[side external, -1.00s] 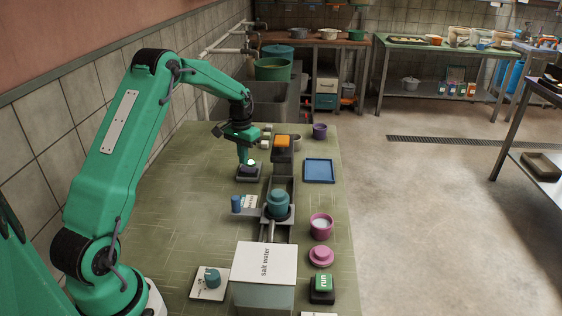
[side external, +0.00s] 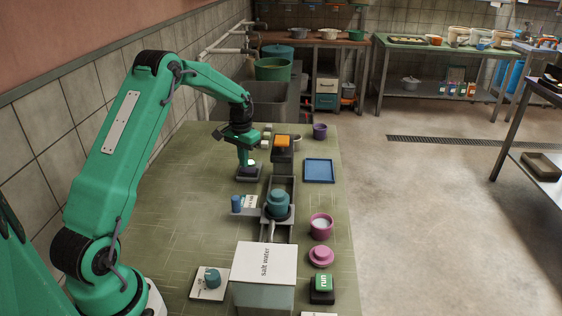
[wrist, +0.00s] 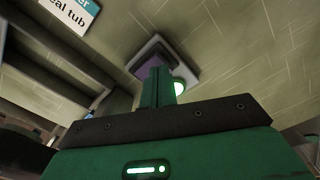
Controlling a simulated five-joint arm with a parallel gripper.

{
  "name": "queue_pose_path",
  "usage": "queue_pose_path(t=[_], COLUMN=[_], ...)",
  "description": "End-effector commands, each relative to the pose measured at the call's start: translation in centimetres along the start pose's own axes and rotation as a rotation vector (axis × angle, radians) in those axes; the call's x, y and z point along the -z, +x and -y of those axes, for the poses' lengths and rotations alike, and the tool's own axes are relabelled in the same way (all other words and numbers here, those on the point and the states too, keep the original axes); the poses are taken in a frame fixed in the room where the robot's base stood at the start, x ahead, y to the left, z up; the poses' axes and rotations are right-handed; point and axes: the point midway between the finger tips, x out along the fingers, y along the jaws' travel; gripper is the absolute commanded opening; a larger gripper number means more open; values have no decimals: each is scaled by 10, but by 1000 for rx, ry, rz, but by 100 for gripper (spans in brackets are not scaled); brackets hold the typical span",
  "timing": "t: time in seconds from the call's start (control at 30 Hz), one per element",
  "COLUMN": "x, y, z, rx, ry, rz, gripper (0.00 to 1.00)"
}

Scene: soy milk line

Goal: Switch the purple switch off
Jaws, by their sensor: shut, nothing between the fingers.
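The purple switch (wrist: 152,66) shows in the wrist view as a purple rocker on a dark, pale-edged base, partly hidden behind my fingers. A round lamp (wrist: 179,86) beside it glows pale green. In the side external view the switch base (side external: 249,176) sits on the table, with the lit lamp just at my fingertips. My gripper (side external: 246,161) is shut and empty, pointing down right over the switch. Its closed fingers (wrist: 158,88) overlap the purple rocker in the wrist view; I cannot tell whether they touch it.
To the right stand an orange-topped block (side external: 282,141) and a blue tray (side external: 319,170). A teal lidded pot (side external: 278,204) sits on the dark track. A blue knob (side external: 237,204) and a white salt water box (side external: 264,263) are nearer. The table left of the switch is clear.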

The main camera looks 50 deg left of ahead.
Motion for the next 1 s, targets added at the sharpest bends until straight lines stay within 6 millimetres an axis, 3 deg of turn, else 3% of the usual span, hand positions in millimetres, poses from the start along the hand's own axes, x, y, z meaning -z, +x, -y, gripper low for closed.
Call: queue_pose_path(t=[1.0], x=[0], y=[12], z=[0], rx=[0], ry=[0], rz=[1], gripper=[0])
